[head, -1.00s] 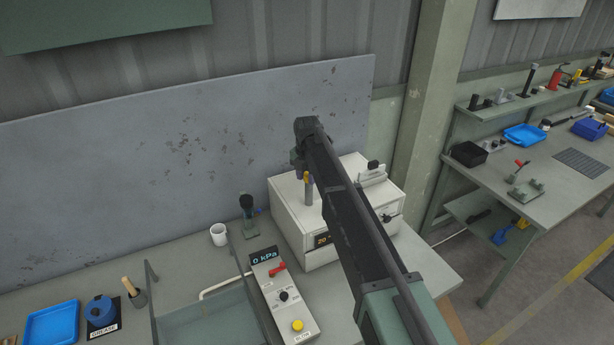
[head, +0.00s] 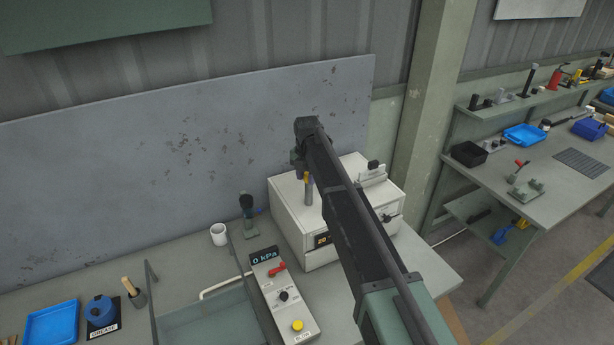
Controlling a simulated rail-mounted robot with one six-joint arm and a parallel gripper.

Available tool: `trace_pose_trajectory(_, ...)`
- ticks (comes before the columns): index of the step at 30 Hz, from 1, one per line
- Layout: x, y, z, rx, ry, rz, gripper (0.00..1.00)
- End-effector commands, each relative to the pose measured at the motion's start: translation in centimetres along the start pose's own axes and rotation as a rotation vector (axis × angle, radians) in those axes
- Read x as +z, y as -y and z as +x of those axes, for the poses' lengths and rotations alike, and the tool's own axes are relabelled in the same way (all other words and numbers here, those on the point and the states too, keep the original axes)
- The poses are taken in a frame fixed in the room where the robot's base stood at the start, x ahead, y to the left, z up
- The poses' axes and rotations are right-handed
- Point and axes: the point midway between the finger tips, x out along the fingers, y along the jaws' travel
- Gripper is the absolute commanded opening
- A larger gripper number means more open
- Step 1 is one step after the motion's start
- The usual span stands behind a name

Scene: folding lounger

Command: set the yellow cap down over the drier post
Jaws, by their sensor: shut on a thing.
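The drier is a white box (head: 287,212) on the bench with a dark display on its front. The drier post (head: 309,194) is a short grey upright cylinder on its top. A small piece of the yellow cap (head: 307,177) shows right at the post's upper end. My gripper (head: 303,173) is shut on the cap, over the drier, mostly hidden behind my arm. From this angle I cannot tell whether the cap is around the post's top or just above or in front of it.
A white bracket (head: 372,173) stands on the drier's right side, close to my arm. A control box (head: 284,297) with a red lever and yellow button, a white mug (head: 219,235) and a green stand (head: 249,229) are to the left.

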Motion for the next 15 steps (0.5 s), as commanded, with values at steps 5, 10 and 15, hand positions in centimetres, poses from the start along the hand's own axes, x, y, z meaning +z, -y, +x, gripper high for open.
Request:
trace_pose_trajectory(5, 0.00, 0.00, 0.02, 0.000, 0.000, 0.000, 0.14)
trace_pose_trajectory(10, 0.00, 0.00, 0.21, 0.000, 0.000, 0.000, 0.14)
trace_pose_trajectory(15, 0.00, 0.00, 0.43, 0.000, 0.000, 0.000, 0.14)
